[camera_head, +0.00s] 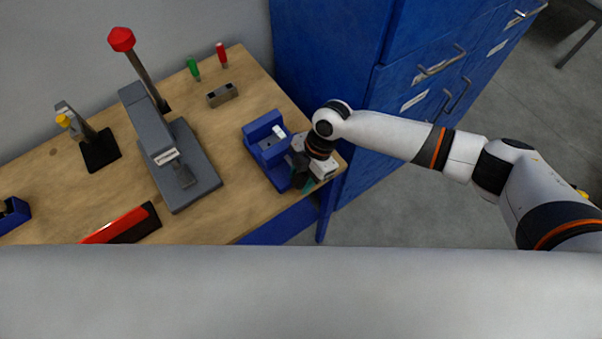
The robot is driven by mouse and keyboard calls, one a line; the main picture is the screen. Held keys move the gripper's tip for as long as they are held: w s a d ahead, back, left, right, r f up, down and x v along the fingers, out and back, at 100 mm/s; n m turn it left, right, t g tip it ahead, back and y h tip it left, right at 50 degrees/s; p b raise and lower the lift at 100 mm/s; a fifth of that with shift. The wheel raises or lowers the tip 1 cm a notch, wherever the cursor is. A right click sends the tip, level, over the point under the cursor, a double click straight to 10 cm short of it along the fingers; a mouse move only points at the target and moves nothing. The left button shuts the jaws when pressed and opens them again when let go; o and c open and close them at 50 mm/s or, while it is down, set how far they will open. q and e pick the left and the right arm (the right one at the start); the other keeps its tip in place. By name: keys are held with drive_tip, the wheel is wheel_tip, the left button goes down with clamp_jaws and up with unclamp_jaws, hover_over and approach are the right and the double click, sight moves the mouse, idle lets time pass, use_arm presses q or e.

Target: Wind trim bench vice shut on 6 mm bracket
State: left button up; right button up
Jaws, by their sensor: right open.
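The blue bench vice (265,140) stands near the right end of the wooden bench. A small whitish piece (279,131) shows at its jaws; it may be the bracket, but it is too small to be sure. My right gripper (305,184) is at the vice's near right end, by the bench's right edge, pointing down. It is open. It hides that end of the vice, so its handle and any contact with it cannot be made out. My left gripper is not in view.
A grey press (185,150) with a red-knobbed lever (122,39) stands left of the vice. A smaller black-based tool (99,150), a red and black item (122,225) and a grey block (222,95) are also on the bench (225,222). Blue cabinets (375,100) stand close behind my right arm.

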drive_tip(key=shift+f, duration=0.25)
clamp_jaws()
drive_tip(key=shift+f+b, duration=0.1)
drive_tip(key=shift+b, duration=0.5)
drive_tip(key=g+y+b, duration=0.3)
drive_tip(key=y+b, duration=0.2)
drive_tip(key=b, duration=0.6)
drive_tip(key=shift+w+g, duration=0.1)
drive_tip(key=shift+g, duration=0.2)
drive_tip(key=shift+d+r+g+y+b, duration=0.1)
drive_tip(key=shift+r+g+y+b, duration=0.25)
drive_tip(key=shift+b, duration=0.4)
unclamp_jaws()
